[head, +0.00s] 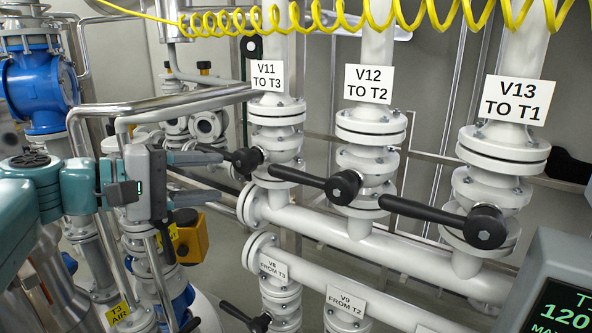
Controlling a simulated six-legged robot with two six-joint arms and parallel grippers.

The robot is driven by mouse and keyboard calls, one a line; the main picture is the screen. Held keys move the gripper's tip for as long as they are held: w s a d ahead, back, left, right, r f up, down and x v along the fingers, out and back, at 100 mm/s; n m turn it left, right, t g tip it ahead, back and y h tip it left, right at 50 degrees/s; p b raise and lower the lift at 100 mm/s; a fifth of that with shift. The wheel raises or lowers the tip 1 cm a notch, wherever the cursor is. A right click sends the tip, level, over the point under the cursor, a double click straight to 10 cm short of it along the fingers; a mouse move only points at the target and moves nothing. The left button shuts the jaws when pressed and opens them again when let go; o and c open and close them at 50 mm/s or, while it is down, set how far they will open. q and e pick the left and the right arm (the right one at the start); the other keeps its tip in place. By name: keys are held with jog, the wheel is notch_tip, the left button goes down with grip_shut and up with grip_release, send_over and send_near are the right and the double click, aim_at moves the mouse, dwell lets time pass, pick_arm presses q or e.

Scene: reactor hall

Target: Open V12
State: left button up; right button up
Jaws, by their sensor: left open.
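Valve V12 (367,160) is a white flanged valve on a vertical pipe in the middle of the head view, under the sign "V12 TO T2" (375,83). Its black lever (304,179) runs left from the hub (343,187), across the pipe line, with its tip near the V11 pipe. My left gripper (212,174) is at the left, open, with its fingers pointing right. It appears left of the V12 lever tip and apart from it, close to the V11 lever in the picture. My right gripper is not in view.
V11 (276,143) stands left of V12, its black lever (218,152) pointing left. V13 (490,185) stands right, its lever (424,211) also pointing left. A yellow coiled hose (350,22) hangs across the top. A dark display panel (562,308) is at lower right.

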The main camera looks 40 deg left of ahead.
aim_at(279, 174)
pick_arm(q)
jog(key=p+x, duration=0.1)
jog(key=x, duration=0.4)
jog(key=p+x, duration=0.1)
jog(key=x, duration=0.3)
jog(key=p+x, duration=0.2)
jog(key=x, duration=0.3)
jog(key=shift+w+d, duration=0.25)
jog(key=shift+d, duration=0.2)
jog(key=shift+w+f, duration=0.2)
jog(key=shift+w, duration=0.25)
jog(key=shift+d, duration=0.15)
jog(key=shift+w, duration=0.1)
grip_shut()
jog(key=shift+f, duration=0.1)
